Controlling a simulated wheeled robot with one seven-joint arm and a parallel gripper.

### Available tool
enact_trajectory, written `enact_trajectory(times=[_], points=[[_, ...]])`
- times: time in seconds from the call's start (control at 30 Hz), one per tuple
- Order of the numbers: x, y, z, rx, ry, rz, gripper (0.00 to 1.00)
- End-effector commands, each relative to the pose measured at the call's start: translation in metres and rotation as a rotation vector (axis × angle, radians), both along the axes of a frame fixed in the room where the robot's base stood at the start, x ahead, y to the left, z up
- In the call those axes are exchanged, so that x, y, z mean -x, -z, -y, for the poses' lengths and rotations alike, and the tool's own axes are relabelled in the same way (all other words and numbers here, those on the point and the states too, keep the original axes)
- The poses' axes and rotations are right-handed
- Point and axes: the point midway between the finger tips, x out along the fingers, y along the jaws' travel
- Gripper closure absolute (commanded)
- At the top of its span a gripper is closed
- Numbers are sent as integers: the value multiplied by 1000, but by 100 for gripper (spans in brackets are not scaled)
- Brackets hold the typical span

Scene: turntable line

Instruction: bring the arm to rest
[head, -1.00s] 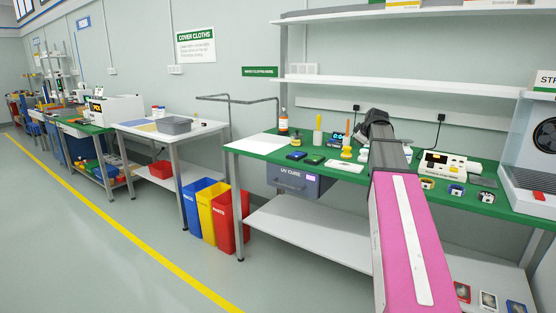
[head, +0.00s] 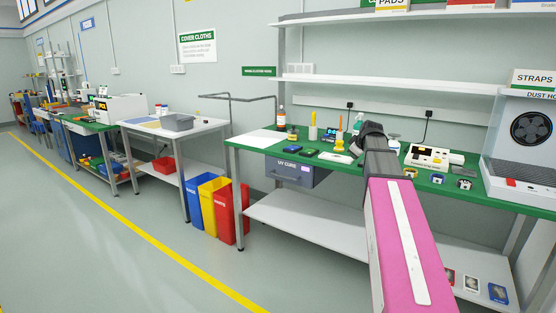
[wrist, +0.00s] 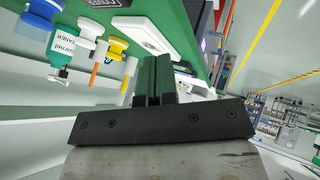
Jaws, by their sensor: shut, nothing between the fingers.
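My arm (head: 408,245), with a long pink link, reaches forward over the green bench (head: 262,146). Its dark far end (head: 372,138) is above the bench top in the head view, and the fingers are hidden there. In the wrist view my gripper (wrist: 153,66) shows two dark fingers pressed together with nothing between them. They point over the bench top, near a white flat tray (wrist: 143,33) and a yellow-based holder (wrist: 116,47). I cannot tell the exact height above the bench.
A labelled bottle (wrist: 62,42) stands on the bench near the fingers. A white device (head: 433,157) and a dust hood (head: 525,140) are to the right of my arm. Shelves (head: 400,85) run above the bench. Colored bins (head: 212,205) stand left, with open floor before them.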

Motion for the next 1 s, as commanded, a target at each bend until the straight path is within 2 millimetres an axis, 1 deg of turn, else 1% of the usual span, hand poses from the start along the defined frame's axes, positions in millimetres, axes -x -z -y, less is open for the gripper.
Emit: enact_trajectory(times=[0.03,0.17,0.27,0.37,0.4,0.47,0.5,0.57,0.6,0.67,0.7,0.77,0.8,0.87,0.9,1.0], points=[[6,11,-5,-11,11,-17,100],[18,39,-15,-41,47,-65,100],[31,67,-26,-70,82,-113,100],[50,102,-40,-103,133,-174,100],[60,118,-46,-119,158,-204,100],[76,143,-56,-139,198,-251,100],[87,159,-63,-152,227,-282,100],[103,182,-71,-170,271,-326,100],[115,196,-77,-179,301,-356,100],[133,218,-86,-192,345,-401,100],[145,231,-91,-199,377,-430,100],[164,251,-99,-207,425,-470,100],[177,264,-104,-210,456,-497,100],[198,282,-111,-214,506,-538,100],[212,293,-115,-216,539,-564,100],[245,318,-124,-214,620,-620,100]])
